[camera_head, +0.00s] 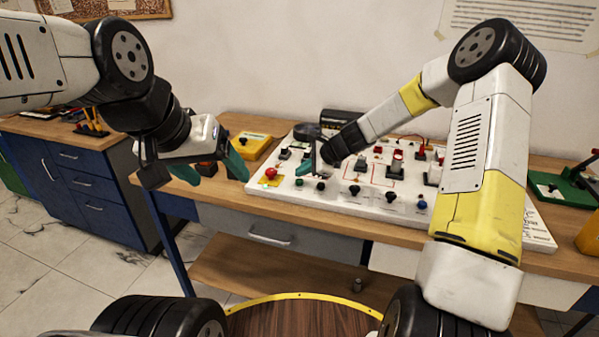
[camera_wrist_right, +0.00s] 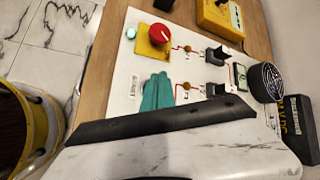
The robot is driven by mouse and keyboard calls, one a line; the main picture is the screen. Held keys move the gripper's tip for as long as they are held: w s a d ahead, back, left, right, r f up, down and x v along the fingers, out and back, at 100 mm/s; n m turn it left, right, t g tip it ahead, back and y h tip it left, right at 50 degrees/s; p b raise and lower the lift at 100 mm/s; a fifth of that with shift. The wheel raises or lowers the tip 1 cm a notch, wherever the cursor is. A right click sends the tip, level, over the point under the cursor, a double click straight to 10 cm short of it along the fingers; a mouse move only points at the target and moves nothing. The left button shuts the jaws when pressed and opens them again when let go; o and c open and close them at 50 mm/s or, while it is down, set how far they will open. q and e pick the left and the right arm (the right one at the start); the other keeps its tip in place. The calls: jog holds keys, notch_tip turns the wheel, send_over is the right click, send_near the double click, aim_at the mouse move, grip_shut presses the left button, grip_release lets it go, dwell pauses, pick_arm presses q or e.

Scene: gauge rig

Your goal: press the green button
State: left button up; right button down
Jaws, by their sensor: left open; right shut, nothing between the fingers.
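A white panel (camera_head: 262,195) carrying several buttons, switches and wires lies on the wooden bench. In the right wrist view, a small round green light or button (camera_wrist_right: 131,33) sits beside a red mushroom button (camera_wrist_right: 160,34) on a yellow square. I cannot tell for certain that this is the green button. The red button also shows in the head view (camera_head: 271,174). My right gripper (camera_head: 306,167) is shut and empty above the panel's left part; its teal tip (camera_wrist_right: 157,92) hides part of the panel. My left gripper (camera_head: 211,168) is open and empty, left of the panel.
A yellow box (camera_head: 251,144) stands behind the panel's left end. A black round device (camera_wrist_right: 266,82) is near my right gripper in the wrist view. A green stand (camera_head: 566,188) is at the far right. A blue drawer cabinet (camera_head: 92,190) stands at left.

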aim_at(302, 181)
jog(key=shift+f, duration=0.3)
jog(key=shift+f, duration=0.5)
dwell(0.8)
jog(key=shift+r, duration=0.9)
jog(key=shift+r, duration=2.55)
